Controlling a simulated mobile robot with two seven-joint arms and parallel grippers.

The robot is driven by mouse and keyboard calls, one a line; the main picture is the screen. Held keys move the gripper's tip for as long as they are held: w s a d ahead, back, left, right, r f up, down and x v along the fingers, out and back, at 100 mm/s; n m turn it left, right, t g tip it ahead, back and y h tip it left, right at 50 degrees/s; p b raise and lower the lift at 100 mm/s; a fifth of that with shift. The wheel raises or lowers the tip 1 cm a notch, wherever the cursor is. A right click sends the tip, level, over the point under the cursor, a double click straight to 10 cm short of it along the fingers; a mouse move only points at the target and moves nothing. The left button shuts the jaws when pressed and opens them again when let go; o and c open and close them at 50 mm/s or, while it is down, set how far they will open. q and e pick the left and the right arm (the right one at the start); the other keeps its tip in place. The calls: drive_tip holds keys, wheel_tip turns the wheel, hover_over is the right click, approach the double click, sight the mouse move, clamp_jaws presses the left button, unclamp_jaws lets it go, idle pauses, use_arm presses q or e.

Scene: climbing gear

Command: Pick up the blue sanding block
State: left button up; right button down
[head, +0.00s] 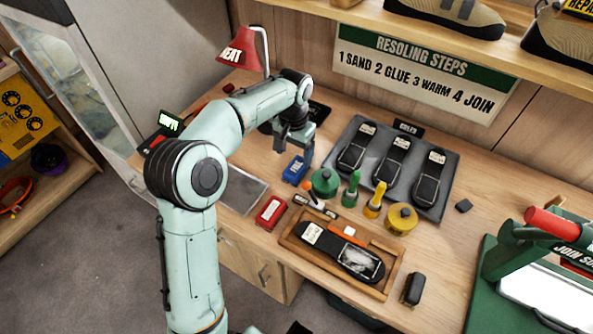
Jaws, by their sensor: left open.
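The blue sanding block (295,170), a small blue block with a pale label, sits on the wooden workbench, left of a green round tin. My left arm reaches in from the left. Its gripper (294,149) is open and points down at the block's back edge, with a dark finger on the right side very close to the block. I cannot tell whether the fingers touch it or how far they straddle it. Nothing is seen held. My right gripper is not in view.
A green tin (325,182), green bottle (351,189), yellow bottle (375,200) and yellow tin (401,218) stand right of the block. A red block (270,212) lies in front. A wooden tray (293,243) holds a shoe sole; a grey mat (446,180) holds several soles.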

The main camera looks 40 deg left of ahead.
sight(296, 166)
use_arm(q)
drive_tip(key=f, duration=0.5)
drive_tip(key=shift+w+d+f, duration=0.1)
drive_tip(key=shift+d, duration=0.2)
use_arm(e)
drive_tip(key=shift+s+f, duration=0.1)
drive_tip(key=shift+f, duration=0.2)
use_arm(q)
drive_tip(key=c, duration=1.1)
drive_tip(key=shift+c, duration=0.2)
